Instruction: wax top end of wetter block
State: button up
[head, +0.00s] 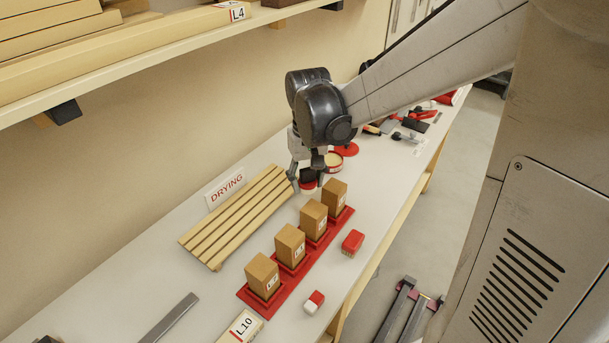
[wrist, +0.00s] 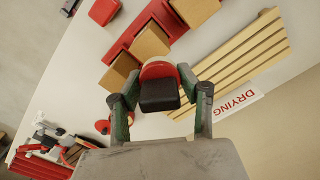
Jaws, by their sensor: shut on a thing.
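Several upright brown wooden blocks with white labels stand in a row in a red tray (head: 246,297): the front block (head: 262,273), a second (head: 290,245), a third (head: 314,220) and the far block (head: 336,196). Which is wetter I cannot tell. My gripper (head: 306,176) is shut on a black-handled applicator with a round red and pale base (head: 308,187). It is left of the far block, near the rack's far end. In the wrist view the applicator's black handle (wrist: 159,95) sits between both fingers, partly covering a block behind it. An open round tin with pale yellow contents (head: 334,160) stands behind my gripper.
A slatted wooden rack (head: 235,220) with a DRYING sign (head: 226,187) lies left of the tray. A red box (head: 352,243) and a small red-and-white item (head: 314,301) lie right of it. Tools (head: 408,137) crowd the far end. A shelf (head: 120,75) overhangs the left.

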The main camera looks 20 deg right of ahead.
aim_at(307, 209)
jog(key=shift+f+b, duration=1.7)
jog(key=shift+f, duration=1.15)
jog(key=shift+f+b, duration=0.85)
jog(key=shift+f, duration=0.15)
